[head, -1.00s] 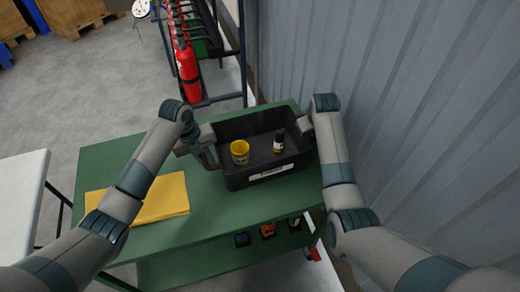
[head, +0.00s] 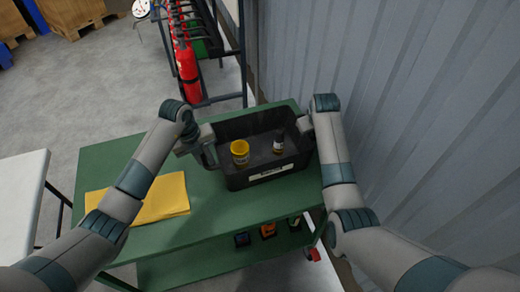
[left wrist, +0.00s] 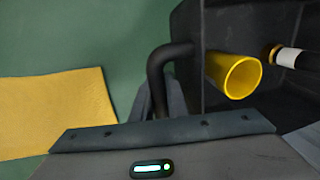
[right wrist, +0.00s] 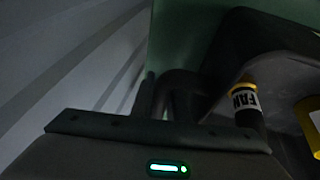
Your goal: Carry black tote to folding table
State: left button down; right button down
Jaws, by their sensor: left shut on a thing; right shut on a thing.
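The black tote (head: 268,181) is on the green workbench (head: 120,165), near its right end. A yellow cup (head: 239,150) and a dark bottle with a white label (head: 278,143) stand inside it. My left gripper (head: 208,153) is shut on the tote's left handle, which shows as a black bar in the left wrist view (left wrist: 158,75). My right gripper (head: 306,124) is shut on the right handle, dark in the right wrist view (right wrist: 180,92). A white-topped table (head: 20,205), likely the folding table, stands at the left edge.
A yellow folded cloth or sheet (head: 165,198) lies on the bench's left part. Small items sit on the lower shelf (head: 200,265). A rack of red extinguishers (head: 187,70) stands behind. A corrugated wall (head: 410,100) is close on the right. Grey floor is open at left.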

pick_arm(q)
jog(key=shift+r, duration=0.15)
pick_arm(e)
jog(key=shift+w+r, duration=0.1)
jog(key=shift+r, duration=0.1)
